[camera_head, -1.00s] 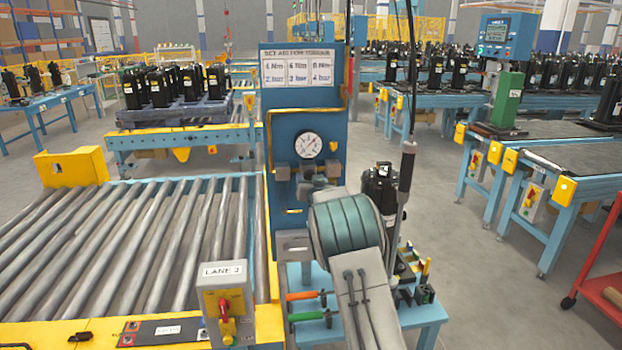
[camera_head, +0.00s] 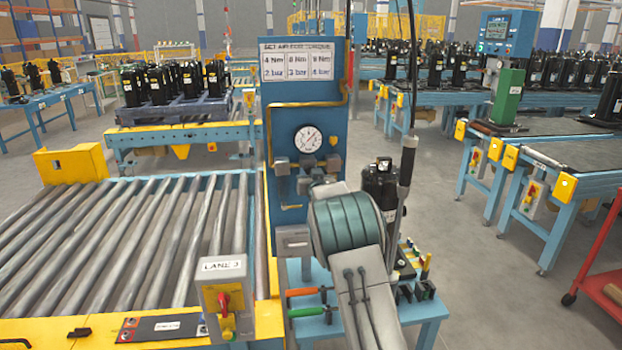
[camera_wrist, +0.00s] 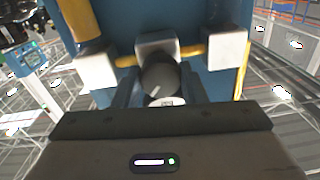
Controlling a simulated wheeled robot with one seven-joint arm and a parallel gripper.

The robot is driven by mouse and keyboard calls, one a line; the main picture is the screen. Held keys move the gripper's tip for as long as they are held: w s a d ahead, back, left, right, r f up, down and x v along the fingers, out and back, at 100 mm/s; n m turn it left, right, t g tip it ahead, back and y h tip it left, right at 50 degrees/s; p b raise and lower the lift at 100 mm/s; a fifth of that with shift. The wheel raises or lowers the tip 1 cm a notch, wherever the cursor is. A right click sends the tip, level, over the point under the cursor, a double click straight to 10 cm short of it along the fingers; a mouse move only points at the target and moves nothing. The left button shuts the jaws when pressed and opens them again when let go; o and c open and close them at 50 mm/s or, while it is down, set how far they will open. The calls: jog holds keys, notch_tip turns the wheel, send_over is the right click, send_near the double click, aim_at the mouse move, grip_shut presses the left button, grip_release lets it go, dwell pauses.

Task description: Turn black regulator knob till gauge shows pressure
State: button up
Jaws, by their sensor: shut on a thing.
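The white round gauge (camera_head: 308,139) is on the blue panel (camera_head: 303,95) in the head view, with a dark needle. Its reading is too small to tell. The black regulator knob (camera_wrist: 160,78) shows in the wrist view below a grey block. My gripper (camera_wrist: 161,92) is at the knob, with one dark finger on each side, shut on it. A light line marks the knob's face. In the head view my arm hides the knob and most of the gripper.
A yellow pipe and grey blocks (camera_wrist: 226,46) flank the knob. A roller conveyor (camera_head: 130,240) lies left of the panel. A small blue table (camera_head: 425,308) with screwdrivers (camera_head: 306,292) and a black compressor (camera_head: 381,190) stand close to my arm.

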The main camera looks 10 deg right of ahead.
jog(key=shift+a+n+h+b, duration=0.1)
jog(key=shift+n+h+b, duration=0.2)
jog(key=shift+n+b, duration=6.75)
jog(key=shift+n+h+b, duration=0.3)
jog(key=shift+n+b, duration=3.55)
jog(key=shift+n, duration=6.3)
jog(key=shift+r, duration=0.1)
jog(key=o, duration=1)
